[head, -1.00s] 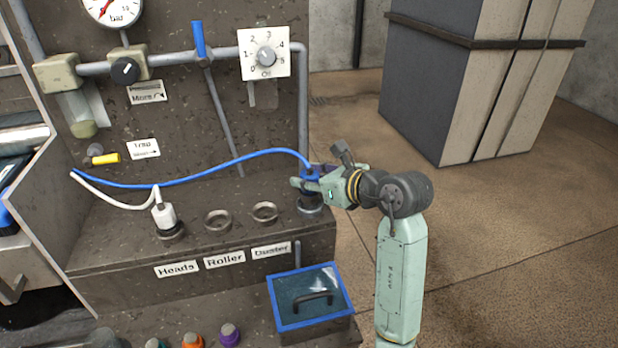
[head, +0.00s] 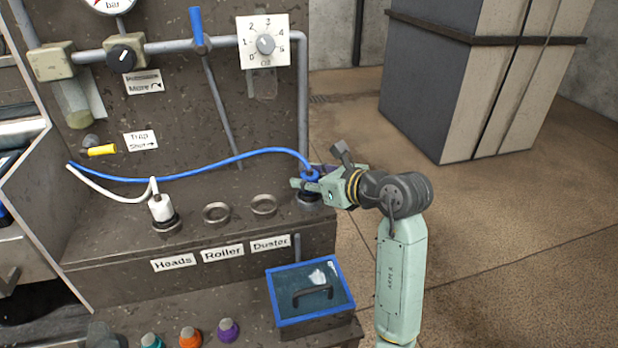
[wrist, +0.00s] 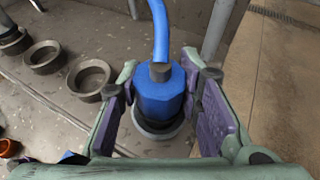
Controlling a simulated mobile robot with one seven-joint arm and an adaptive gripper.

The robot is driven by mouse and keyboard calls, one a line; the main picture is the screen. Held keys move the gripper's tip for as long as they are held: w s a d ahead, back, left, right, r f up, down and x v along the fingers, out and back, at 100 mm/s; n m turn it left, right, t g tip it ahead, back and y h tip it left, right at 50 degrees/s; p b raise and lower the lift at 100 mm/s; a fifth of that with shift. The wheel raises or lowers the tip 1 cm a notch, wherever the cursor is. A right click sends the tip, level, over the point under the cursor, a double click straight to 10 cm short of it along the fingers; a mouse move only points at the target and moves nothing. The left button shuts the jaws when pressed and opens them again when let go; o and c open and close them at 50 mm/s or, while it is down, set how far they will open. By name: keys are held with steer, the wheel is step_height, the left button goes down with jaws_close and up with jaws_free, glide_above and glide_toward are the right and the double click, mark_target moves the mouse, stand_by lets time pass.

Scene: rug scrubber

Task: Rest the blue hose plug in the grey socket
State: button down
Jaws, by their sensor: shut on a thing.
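The blue hose plug (head: 311,174) is upright between the fingers of my gripper (head: 308,183), which is shut on it. In the wrist view the plug (wrist: 160,92) sits between the two purple-padded fingers of my gripper (wrist: 160,100), with its blue hose rising from the top. A round grey socket (head: 309,200) at the right end of the ledge is directly under the plug. In the wrist view a dark ring (wrist: 157,133) shows around the plug's lower end. Whether the plug is seated or just above the socket is hidden.
Two empty ring sockets (head: 216,212) (head: 263,204) lie to the left on the ledge. A white plug (head: 161,208) stands in the leftmost socket. A blue-rimmed lidded box (head: 311,291) is below in front. The blue hose (head: 220,163) runs left. Open floor lies to the right.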

stand_by(0.4)
steer(key=c, duration=1.1)
jaws_free()
steer(key=v, duration=1.2)
